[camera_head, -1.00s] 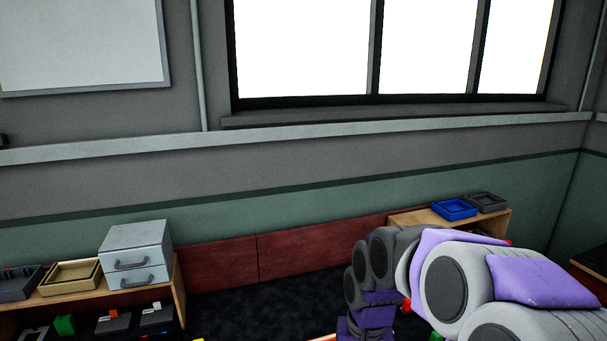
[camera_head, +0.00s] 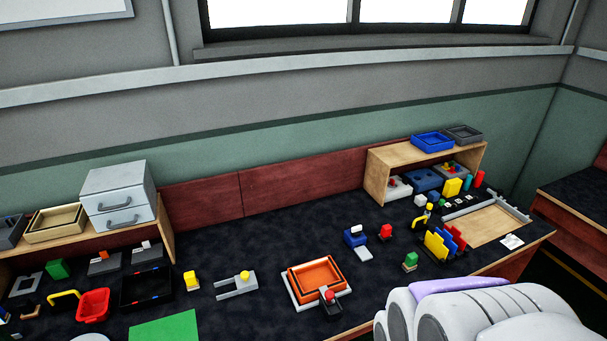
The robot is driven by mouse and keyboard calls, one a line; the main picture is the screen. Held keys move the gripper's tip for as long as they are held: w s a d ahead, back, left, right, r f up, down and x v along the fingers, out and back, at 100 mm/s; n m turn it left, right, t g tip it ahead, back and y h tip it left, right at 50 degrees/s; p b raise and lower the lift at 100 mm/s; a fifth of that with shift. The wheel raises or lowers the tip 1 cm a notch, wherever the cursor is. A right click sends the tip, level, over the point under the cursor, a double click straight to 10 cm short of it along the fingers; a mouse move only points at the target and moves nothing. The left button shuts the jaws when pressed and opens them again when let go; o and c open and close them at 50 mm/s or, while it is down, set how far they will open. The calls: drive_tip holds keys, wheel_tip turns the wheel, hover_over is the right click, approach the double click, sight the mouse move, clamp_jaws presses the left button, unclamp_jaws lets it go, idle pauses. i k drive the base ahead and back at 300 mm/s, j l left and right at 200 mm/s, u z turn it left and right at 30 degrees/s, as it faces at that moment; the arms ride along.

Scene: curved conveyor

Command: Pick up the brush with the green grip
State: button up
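A small piece with a green upper part and a tan lower part (camera_head: 410,261) stands on the dark worktop, right of centre. It may be the brush with the green grip, but it is too small to be sure. It stands alone, above and left of my arm's links in the picture. My arm's white and purple links fill the bottom right. My gripper does not show.
An orange tray (camera_head: 316,274) lies to the left, and a blue piece (camera_head: 355,237) and a red piece (camera_head: 386,232) stand behind. Upright coloured plates (camera_head: 437,245) stand to the right. A green mat (camera_head: 165,328) lies front left. A wooden shelf (camera_head: 376,178) stands behind.

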sight(410, 264)
drive_tip(key=z, duration=0.8)
